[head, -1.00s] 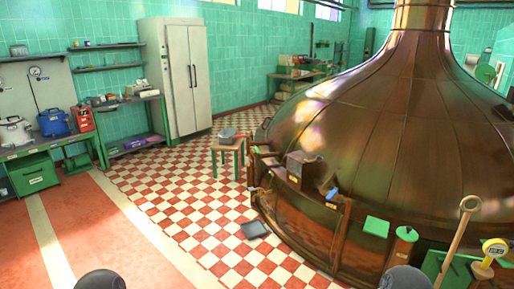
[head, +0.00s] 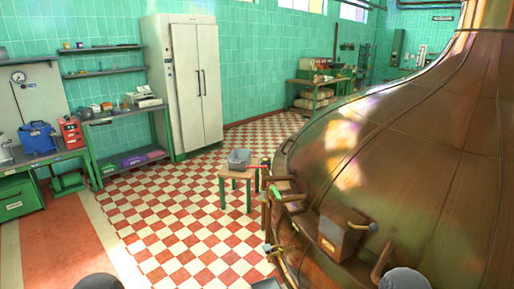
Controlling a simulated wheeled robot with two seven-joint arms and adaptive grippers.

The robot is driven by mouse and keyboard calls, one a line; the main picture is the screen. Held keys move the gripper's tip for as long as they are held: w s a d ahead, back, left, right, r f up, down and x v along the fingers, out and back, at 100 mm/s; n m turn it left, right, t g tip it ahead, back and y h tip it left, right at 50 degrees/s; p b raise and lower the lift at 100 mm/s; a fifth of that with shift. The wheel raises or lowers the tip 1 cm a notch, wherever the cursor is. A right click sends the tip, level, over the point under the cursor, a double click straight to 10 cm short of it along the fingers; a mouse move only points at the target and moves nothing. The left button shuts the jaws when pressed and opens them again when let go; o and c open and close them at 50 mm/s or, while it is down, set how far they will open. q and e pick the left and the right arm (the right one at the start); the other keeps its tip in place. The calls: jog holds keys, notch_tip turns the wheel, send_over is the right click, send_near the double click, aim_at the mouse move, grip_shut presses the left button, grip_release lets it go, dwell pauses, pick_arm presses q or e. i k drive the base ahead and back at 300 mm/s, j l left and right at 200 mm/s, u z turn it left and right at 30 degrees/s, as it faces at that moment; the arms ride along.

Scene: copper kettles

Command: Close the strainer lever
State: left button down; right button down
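The big copper kettle (head: 420,150) fills the right side of the head view. On its near left side are several fittings: a green-handled fitting (head: 285,196), a red handle (head: 257,167) by the stool, and a copper box (head: 342,236) with a brass lever (head: 362,226) on its right. A valve with a pale blue part (head: 268,249) sits lower down. I cannot tell which of these is the strainer lever, or whether it is open or closed. Neither of my grippers is in view; only rounded dark parts of mine show at the bottom edge.
A small wooden stool (head: 240,170) with green legs and a grey bin (head: 239,158) stands left of the kettle. A dark flat object (head: 267,284) lies at the bottom edge. The checkered floor (head: 180,225) is clear. Green workbenches and a white cabinet (head: 186,85) line the back.

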aim_at(277, 194)
jog(key=i, duration=0.55)
jog(key=i+j+z, duration=0.15)
jog(key=i, duration=1)
jog(key=i+z, duration=0.85)
jog(key=z, duration=0.25)
